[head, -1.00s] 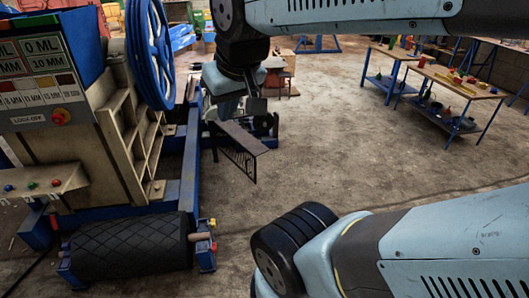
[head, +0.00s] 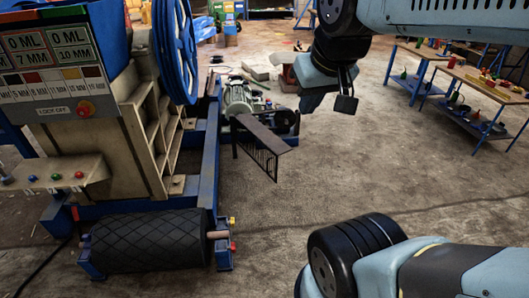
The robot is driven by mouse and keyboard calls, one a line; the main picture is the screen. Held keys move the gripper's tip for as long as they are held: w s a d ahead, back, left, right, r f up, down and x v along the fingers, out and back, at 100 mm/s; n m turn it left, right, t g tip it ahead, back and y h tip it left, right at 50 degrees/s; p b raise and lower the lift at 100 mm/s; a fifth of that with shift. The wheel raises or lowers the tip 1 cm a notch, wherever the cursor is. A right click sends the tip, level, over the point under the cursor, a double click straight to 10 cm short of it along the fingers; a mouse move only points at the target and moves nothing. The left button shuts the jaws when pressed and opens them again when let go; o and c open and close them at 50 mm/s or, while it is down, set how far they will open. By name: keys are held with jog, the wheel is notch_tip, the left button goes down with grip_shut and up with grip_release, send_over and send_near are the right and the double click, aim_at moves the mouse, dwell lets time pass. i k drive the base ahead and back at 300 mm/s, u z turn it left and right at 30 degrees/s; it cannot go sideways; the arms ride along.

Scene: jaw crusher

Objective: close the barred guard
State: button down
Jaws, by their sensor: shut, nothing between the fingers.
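The barred guard (head: 262,134) is a dark panel with a flat top plate and upright bars on its near side. It stands out to the right of the crusher's blue base frame, in front of the drive motor (head: 238,99). Its top slopes down toward the right in the picture. My gripper (head: 346,103) hangs in the air up and to the right of the guard, clear of it. Its small dark fingers are shut with nothing between them. Whether the guard has a latch is too small to tell.
The crusher body (head: 140,140) with its blue flywheel (head: 175,50) stands at left. A ribbed black roller (head: 150,240) lies at its front. Blue-legged workbenches (head: 470,85) with small items stand at right. The concrete floor between is open.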

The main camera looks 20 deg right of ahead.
aim_at(276, 145)
jog(key=z, duration=0.05)
jog(key=i, duration=1)
jog(key=u, duration=0.05)
